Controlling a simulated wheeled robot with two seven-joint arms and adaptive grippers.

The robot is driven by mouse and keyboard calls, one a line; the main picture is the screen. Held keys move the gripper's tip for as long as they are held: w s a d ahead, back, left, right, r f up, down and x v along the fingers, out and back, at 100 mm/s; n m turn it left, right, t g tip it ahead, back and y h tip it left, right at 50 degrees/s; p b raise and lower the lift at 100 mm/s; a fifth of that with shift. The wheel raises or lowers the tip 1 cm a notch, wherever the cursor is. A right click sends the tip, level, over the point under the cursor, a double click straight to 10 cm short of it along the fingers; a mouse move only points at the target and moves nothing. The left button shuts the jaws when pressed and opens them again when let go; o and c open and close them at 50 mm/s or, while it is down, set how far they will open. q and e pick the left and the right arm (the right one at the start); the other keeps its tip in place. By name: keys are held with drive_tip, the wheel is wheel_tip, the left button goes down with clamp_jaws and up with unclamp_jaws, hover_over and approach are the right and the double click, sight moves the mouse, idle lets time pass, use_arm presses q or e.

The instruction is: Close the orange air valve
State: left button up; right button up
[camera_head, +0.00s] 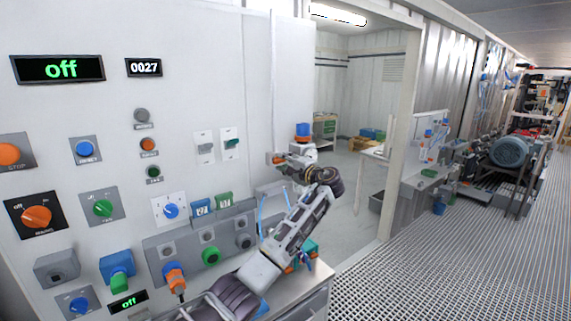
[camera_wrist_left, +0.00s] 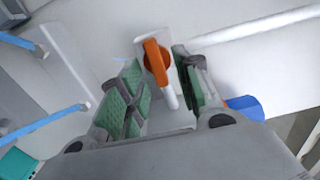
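The orange air valve (camera_wrist_left: 157,60) has a flat orange handle on a white plate and shows in the wrist view, with a white pipe stub below it. In the head view the orange valve (camera_head: 277,158) is small, at the edge of the white panel. My left gripper (camera_wrist_left: 161,78) is open, its green-padded fingers on either side of the valve. I cannot tell whether either pad touches it. In the head view my left gripper (camera_head: 287,168) is right at the valve and partly hides it. My right gripper is not in view.
The white control panel (camera_head: 180,130) with several knobs and switches fills the left. A blue-topped part (camera_head: 303,130) stands just beyond the valve. Blue hoses (camera_wrist_left: 45,125) run left of the fingers in the wrist view. A doorway and open grated floor (camera_head: 420,270) lie to the right.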

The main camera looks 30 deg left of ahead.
use_arm(q)
drive_tip(key=shift+d, duration=0.1)
drive_tip(key=shift+v, duration=0.85)
drive_tip(key=v, duration=1)
drive_tip(key=shift+s+d, duration=0.1)
